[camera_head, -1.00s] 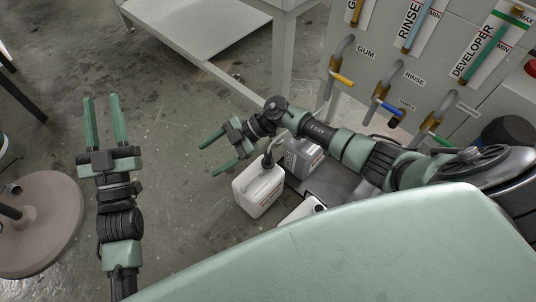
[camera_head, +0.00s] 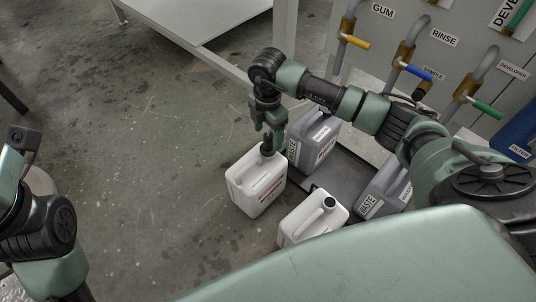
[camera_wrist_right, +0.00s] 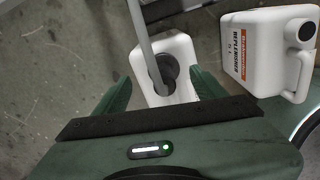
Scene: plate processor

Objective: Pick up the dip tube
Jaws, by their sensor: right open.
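The dip tube (camera_wrist_right: 142,35) is a grey tube that runs down to the dark cap (camera_wrist_right: 162,70) on a white jug. In the head view this white jug (camera_head: 256,188) stands upright on the floor, and the tube is mostly hidden behind the gripper. My right gripper (camera_head: 270,136) points down just above the jug's neck. In the right wrist view its open fingers (camera_wrist_right: 162,82) lie on either side of the cap and tube, with gaps visible. My left gripper is out of view; only part of my left arm shows.
A second white jug (camera_head: 302,223) stands in front. A grey jug (camera_head: 321,130) and another marked WASTE (camera_head: 375,192) stand on or near a dark tray (camera_head: 341,177). The processor's coloured tap handles (camera_head: 418,72) are behind right. Floor left of the jug is clear.

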